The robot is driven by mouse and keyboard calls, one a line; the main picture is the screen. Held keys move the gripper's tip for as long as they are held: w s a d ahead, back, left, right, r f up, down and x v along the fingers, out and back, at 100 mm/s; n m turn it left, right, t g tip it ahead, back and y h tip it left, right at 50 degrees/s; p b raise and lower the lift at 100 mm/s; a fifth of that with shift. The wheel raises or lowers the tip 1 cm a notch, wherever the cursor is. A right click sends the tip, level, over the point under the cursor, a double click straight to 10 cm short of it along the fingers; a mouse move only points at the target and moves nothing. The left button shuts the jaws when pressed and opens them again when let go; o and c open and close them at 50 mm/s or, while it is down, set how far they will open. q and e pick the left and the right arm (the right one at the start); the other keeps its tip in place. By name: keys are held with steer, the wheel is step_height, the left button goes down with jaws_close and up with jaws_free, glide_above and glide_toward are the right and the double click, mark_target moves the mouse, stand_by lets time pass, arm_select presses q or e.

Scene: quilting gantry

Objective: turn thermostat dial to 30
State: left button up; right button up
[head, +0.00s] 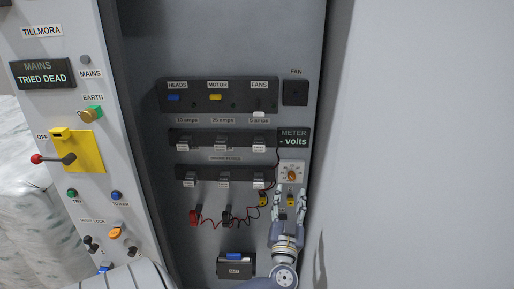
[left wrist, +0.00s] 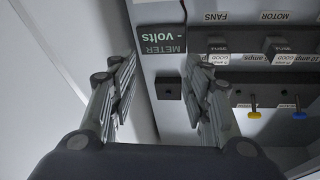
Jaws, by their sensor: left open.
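Below the METER display (head: 293,138), a white plate carries a small round orange-brown dial (head: 291,174). No thermostat label or scale numbers can be read, so I cannot tell whether this is the thermostat dial. My left gripper (head: 290,197) is open just below this plate in the head view, fingers pointing up and apart, with nothing seen between them. The dial's face is not visible there. My right gripper is not in view.
Fuse rows (head: 223,139) and a switch strip (head: 215,97) lie left of the dial. Red and black leads (head: 228,215) hang below them. A yellow plate with a red-knobbed lever (head: 78,151) is on the left panel. The cabinet's right wall is close beside the gripper.

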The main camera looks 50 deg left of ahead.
arm_select(q)
step_height(320, 180, down, 16)
steer(key=w+m+t+h, duration=0.2)
steer(key=m+t+h, duration=0.1)
steer(key=m+h, duration=0.75)
steer(key=s+a+f+m+g+h, duration=0.1)
steer(key=s+f, duration=0.4)
steer(key=f, duration=0.5)
steer(key=s+a+f+m+g, duration=0.1)
steer(key=s+f+g, duration=0.4)
steer(key=f, duration=0.5)
steer(key=shift+s+a+f+g+h, duration=0.25)
steer(key=shift+s+a+g+h, duration=0.15)
steer(key=shift+a, duration=0.45)
